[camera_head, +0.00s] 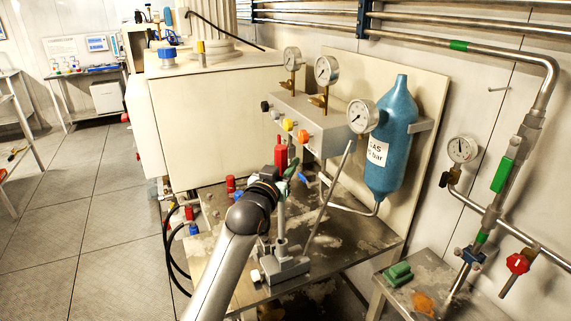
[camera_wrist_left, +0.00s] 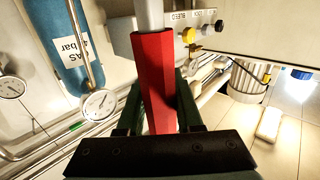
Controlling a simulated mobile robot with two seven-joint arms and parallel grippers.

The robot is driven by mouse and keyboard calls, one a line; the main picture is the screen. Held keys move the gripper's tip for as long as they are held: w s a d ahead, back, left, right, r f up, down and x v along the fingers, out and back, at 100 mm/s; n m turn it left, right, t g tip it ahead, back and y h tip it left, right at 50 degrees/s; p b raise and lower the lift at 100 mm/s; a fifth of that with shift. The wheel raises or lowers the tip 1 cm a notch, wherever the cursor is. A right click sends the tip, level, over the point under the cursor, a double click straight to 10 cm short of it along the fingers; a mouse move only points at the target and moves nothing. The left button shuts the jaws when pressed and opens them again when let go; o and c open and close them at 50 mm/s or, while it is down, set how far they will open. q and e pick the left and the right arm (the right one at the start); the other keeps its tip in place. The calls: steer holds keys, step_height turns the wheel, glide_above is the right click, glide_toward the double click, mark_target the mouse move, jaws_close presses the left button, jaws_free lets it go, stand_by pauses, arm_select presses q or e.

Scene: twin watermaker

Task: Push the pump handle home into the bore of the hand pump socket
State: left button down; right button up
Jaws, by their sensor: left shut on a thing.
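The pump handle has a red faceted grip (camera_head: 281,154) and a pale grey rod. My left gripper (camera_head: 283,176) is shut on the red grip, which stands roughly upright above the fingers in the head view. In the left wrist view the grip (camera_wrist_left: 153,75) sits between the dark fingers, and the rod (camera_wrist_left: 149,14) runs out of the top edge. The hand pump socket (camera_head: 283,266) is a grey block on the metal bench, below my gripper. A grey upright stands over it in line with the grip. I cannot tell how far the rod sits in the bore. My right gripper is not in view.
A blue gas bottle (camera_head: 391,140) and a valve block (camera_head: 303,122) with gauges stand behind. A slanted grey rod (camera_head: 328,202) passes close right of the socket. Red and blue fittings sit left on the bench. A side bench (camera_head: 428,293) with a green block stands right.

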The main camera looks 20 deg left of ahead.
arm_select(q)
steer(key=shift+r+p, duration=0.1)
steer(key=shift+p, duration=0.5)
stand_by(1.1)
steer(key=shift+f+b, duration=1.7)
steer(key=shift+f, duration=1.15)
steer(key=c, duration=0.7)
jaws_free()
steer(key=shift+o, duration=1.1)
steer(key=shift+f, duration=0.1)
steer(key=shift+s, duration=0.1)
steer(key=s+d+b, duration=0.1)
steer(key=s, duration=1.1)
steer(key=shift+s, duration=0.15)
